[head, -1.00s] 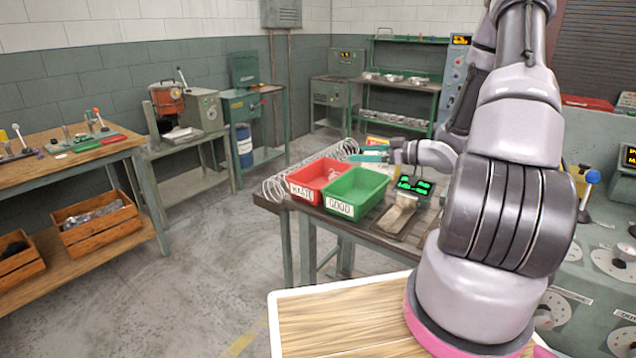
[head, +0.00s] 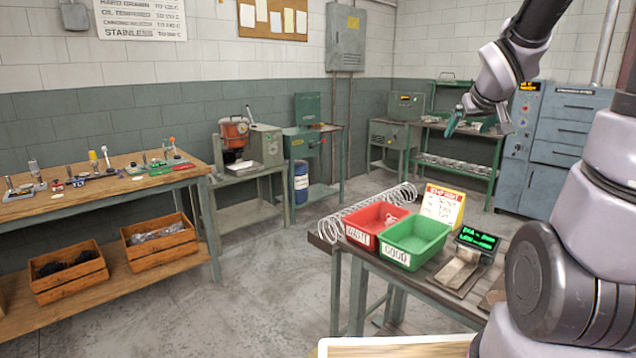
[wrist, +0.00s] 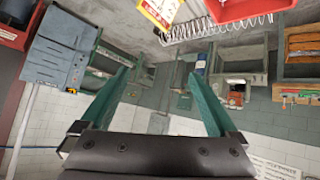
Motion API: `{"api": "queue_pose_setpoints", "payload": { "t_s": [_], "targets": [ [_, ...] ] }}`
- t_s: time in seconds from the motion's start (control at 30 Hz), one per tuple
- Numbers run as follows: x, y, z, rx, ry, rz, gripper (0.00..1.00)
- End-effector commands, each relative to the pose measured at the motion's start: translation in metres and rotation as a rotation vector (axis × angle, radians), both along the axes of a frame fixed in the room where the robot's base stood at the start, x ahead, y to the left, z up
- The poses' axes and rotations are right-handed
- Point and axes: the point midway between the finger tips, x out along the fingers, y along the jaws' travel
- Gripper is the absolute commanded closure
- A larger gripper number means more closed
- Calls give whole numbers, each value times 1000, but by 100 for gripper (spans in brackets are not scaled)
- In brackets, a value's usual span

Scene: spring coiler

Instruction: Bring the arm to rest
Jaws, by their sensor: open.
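My gripper (head: 477,122) is raised in the air in the head view, above and behind the bench with the bins. In the wrist view its two green fingers (wrist: 156,90) stand wide apart with nothing between them. My arm rises at the right of the head view and bends over to the gripper. The wrist view looks out across the room and appears upside down.
A red bin (head: 372,222) and a green bin (head: 418,243) stand on the bench beside a wire coil (head: 365,203), a yellow sign (head: 443,205) and a scale with a green display (head: 478,239). A blue-grey cabinet (head: 567,125) stands at the back right.

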Motion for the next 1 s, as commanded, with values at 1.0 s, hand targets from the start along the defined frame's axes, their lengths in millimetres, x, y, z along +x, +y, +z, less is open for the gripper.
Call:
{"api": "queue_pose_setpoints", "payload": {
  "t_s": [1.0],
  "targets": [
    [-207,115,53,563,237,-150,5]
  ]
}}
